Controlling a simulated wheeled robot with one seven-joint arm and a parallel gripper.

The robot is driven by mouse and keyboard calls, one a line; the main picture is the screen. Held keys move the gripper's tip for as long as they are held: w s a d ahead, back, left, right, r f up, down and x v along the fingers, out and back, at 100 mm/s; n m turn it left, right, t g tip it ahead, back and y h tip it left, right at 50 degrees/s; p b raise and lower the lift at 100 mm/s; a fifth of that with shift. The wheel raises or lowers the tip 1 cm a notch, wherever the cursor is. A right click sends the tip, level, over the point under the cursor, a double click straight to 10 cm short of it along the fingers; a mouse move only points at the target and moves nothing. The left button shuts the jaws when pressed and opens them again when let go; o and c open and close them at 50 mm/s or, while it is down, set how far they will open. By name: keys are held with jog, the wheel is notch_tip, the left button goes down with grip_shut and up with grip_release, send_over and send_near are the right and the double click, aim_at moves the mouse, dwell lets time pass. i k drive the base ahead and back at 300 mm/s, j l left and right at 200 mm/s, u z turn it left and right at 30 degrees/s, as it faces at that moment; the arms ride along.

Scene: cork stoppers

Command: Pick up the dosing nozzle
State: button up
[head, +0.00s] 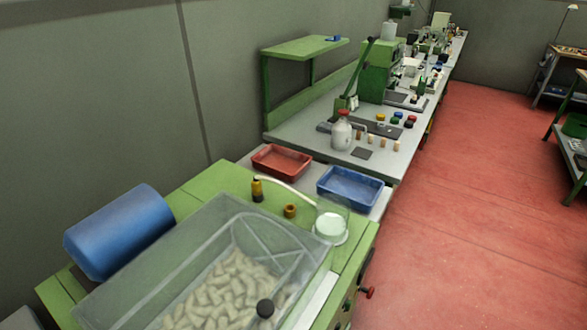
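No part is plainly recognisable as the dosing nozzle. A small upright amber piece with a dark lower part (257,190) stands on the green machine top (205,184), behind the clear-walled bin. A short brass-coloured ring-like piece (290,211) sits to its right. A pale curved tube (291,190) runs behind them toward a clear round container with white contents (330,226). Either small piece could be the nozzle; I cannot tell which. My gripper is not in view.
The clear-walled bin (180,248) holds many corks. A blue cylinder (120,232) lies at left. A red tray (281,159) and a blue tray (350,187) sit behind. A grey bench (300,133) carries a jug (341,133). The red floor (470,220) at right is clear.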

aim_at(256, 185)
jog(key=i+l, duration=0.25)
jog(key=i+l+u, duration=0.1)
jog(key=l, duration=0.4)
jog(key=i+l, duration=0.3)
jog(key=i+l+u, duration=0.1)
jog(key=i+l, duration=0.15)
jog(key=l, duration=0.2)
jog(key=i+l, duration=0.2)
jog(key=l, duration=0.2)
